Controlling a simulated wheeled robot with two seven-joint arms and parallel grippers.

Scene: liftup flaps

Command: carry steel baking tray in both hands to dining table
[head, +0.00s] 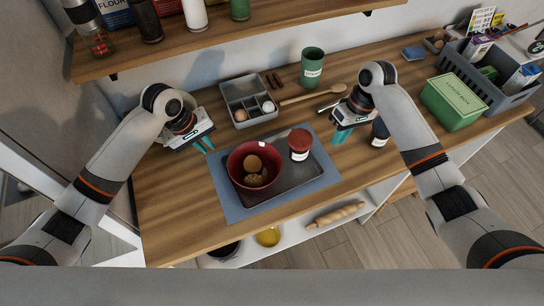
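The dark steel baking tray (297,178) lies on a blue-grey mat (231,209) on the wooden counter. A red bowl (238,178) with brown items in it and a jar with a red lid (299,145) stand on the tray. My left gripper (206,146) is above the counter, off the tray's left far corner, fingers pointing down. My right gripper (341,136) is off the tray's right far side, fingers down. Both have teal fingers and appear open and empty, apart from the tray. No dining table can be made out.
Behind the tray are a grey compartment box (247,113), a wooden spoon (312,95) and a green canister (312,68). A dark jar (379,133) stands by my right gripper. A green box (453,101) and grey crate (490,80) are at right. A shelf (240,35) overhangs the back.

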